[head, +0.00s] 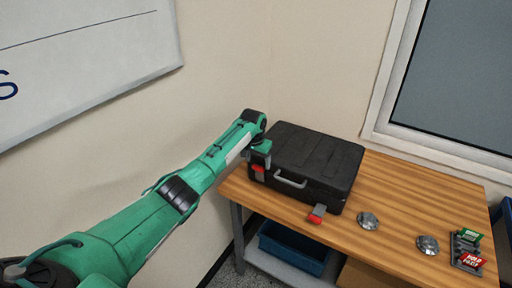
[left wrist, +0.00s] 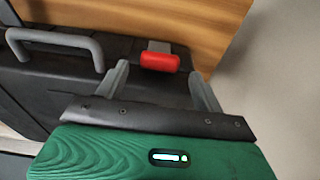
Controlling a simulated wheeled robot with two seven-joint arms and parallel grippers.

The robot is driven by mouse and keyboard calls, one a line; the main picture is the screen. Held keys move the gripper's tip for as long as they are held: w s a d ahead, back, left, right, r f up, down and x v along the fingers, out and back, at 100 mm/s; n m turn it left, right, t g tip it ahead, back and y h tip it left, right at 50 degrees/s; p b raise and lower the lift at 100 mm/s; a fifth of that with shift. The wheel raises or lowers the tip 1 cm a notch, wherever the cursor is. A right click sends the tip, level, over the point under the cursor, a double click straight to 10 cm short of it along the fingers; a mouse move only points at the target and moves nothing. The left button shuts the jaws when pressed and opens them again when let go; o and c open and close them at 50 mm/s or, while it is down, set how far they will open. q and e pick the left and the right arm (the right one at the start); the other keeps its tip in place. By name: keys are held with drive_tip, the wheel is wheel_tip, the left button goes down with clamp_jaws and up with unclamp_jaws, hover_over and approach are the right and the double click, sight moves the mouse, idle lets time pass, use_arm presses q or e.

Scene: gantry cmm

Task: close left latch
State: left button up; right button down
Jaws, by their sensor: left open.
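The black case (head: 305,160) lies closed-looking on the wooden table, with a grey handle (head: 290,180) on its front side. The left latch (head: 258,169) has a red tab, at the case's front left, partly hidden by my gripper. In the left wrist view its red tab (left wrist: 160,62) and a bit of grey plate show just beyond the fingertips. My left gripper (head: 261,157) is open at this latch; in the left wrist view its two fingers (left wrist: 160,78) stand apart on either side of the tab. Contact cannot be told. The right latch (head: 318,213) sticks outward. My right gripper is out of view.
Two metal hexagonal pieces (head: 368,221) (head: 428,245) lie right of the case. Green and red signs (head: 468,250) stand at the table's right end. A wall is close behind and left of the case. A blue bin (head: 293,248) sits below the tabletop.

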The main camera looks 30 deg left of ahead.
use_arm(q)
wheel_tip(320, 180, up, 9)
drive_tip(key=s+b, duration=0.1)
drive_tip(key=b, duration=0.1)
drive_tip(key=shift+s+f, duration=0.15)
idle(0.6)
